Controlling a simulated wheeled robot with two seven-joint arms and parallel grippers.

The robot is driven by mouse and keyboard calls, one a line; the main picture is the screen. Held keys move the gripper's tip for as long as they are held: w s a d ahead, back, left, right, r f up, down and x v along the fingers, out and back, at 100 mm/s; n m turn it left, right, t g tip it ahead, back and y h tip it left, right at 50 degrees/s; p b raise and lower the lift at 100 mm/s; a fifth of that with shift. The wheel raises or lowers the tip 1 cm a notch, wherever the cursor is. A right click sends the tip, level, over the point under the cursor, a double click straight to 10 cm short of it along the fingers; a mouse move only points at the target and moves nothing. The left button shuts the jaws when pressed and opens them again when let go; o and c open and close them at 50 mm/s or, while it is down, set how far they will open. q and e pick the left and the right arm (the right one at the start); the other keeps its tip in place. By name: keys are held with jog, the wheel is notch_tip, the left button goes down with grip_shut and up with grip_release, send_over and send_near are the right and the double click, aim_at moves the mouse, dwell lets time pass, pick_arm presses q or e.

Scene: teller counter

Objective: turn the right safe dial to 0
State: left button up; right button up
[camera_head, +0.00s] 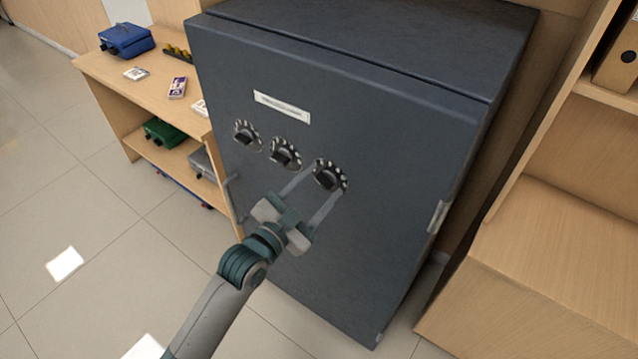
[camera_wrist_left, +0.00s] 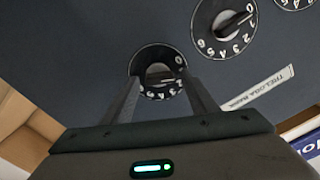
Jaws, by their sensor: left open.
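The right safe dial (camera_head: 330,174) is a dark knob on a round black plate with white numbers, on the front of a dark grey safe door (camera_head: 390,200). It also shows in the left wrist view (camera_wrist_left: 158,66), with a 0 at its upper right and other digits along its lower rim. My left gripper (camera_head: 327,180) is open, with its two fingers on either side of this dial's knob. Whether the fingers touch the knob, and which number it points to, I cannot tell. My right gripper is not in view.
Left of it are the middle dial (camera_head: 285,152) and the left dial (camera_head: 246,133), close by, under a white label (camera_head: 282,107). A wooden shelf unit (camera_head: 150,85) stands left, a wooden cabinet (camera_head: 545,270) right.

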pick_arm(q)
jog(key=c, duration=1.1)
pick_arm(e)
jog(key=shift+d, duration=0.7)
pick_arm(q)
jog(key=shift+o, duration=0.2)
jog(key=shift+n+p, duration=0.3)
jog(key=shift+n, duration=0.1)
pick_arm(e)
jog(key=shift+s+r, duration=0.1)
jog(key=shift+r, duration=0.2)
pick_arm(q)
jog(key=shift+r+n+p, duration=0.1)
jog(key=shift+n+p, duration=0.25)
jog(key=shift+n, duration=0.15)
jog(key=n+p, duration=0.1)
jog(key=n, duration=0.1)
jog(key=shift+w+n, duration=0.1)
jog(key=shift+n, duration=0.2)
jog(key=shift+n+p, duration=0.45)
jog(key=shift+n, duration=0.35)
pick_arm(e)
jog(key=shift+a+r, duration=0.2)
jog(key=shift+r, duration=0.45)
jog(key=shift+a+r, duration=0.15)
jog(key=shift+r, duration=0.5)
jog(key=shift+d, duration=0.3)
pick_arm(q)
jog(key=o, duration=1.1)
jog(key=shift+c, duration=0.2)
